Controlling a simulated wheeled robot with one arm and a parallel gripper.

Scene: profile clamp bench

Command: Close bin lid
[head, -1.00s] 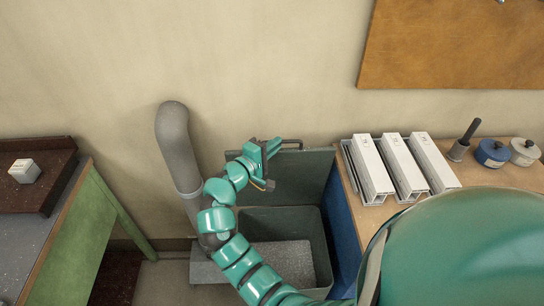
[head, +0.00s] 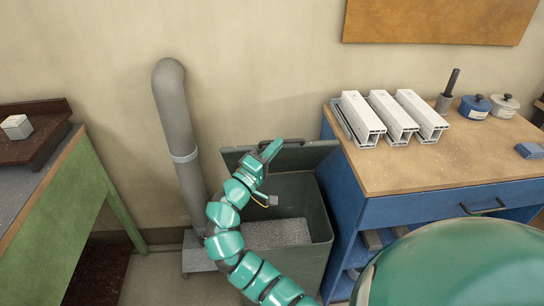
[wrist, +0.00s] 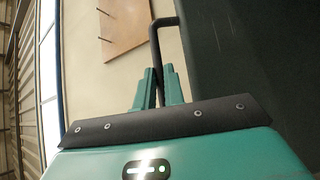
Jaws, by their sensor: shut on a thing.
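The dark green bin (head: 318,222) stands on the floor beside the blue bench, with grey granular material visible inside. Its lid (head: 318,153) is partly open, tilted above the back of the bin, and the opening is uncovered at the front. A dark bar handle (head: 293,141) is on the lid's edge. My gripper (head: 270,151) is shut on this handle. In the wrist view the handle (wrist: 154,45) runs down between my gripper's fingers (wrist: 158,88), and the dark lid (wrist: 250,50) fills the right side. The fingers hide part of the handle.
A grey duct pipe (head: 176,120) rises left of the bin. The blue bench (head: 440,175) on the right carries white profiles (head: 400,118) and blue and white pots. A green-legged table (head: 60,190) stands at left. A brown board (head: 440,20) hangs on the wall.

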